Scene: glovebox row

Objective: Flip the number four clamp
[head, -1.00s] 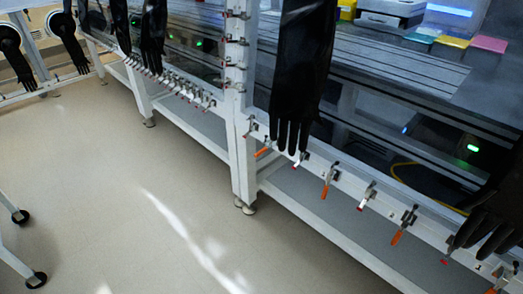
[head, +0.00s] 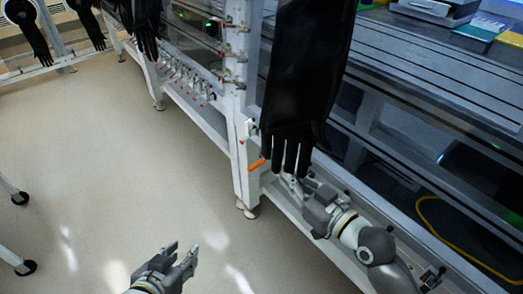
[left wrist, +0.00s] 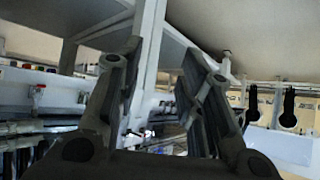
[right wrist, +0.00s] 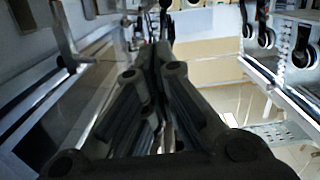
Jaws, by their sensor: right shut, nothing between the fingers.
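Toggle clamps line the white lower rail of the glovebox. One clamp with an orange handle (head: 257,164) shows left of the hanging black glove (head: 303,80). Another clamp (head: 432,278) shows at the lower right. My right arm hides the clamps between them, and I cannot read any numbers, so I cannot tell which is number four. My right gripper (head: 288,180) is shut and empty, at the rail just below the glove's fingertips; whether it touches a clamp is unclear. My left gripper (head: 183,250) is open and empty above the floor, away from the rail.
A white frame post (head: 240,120) stands left of the right gripper. More clamps (head: 190,78) line the farther glovebox, and a yellow cable (head: 440,232) curves inside the near one.

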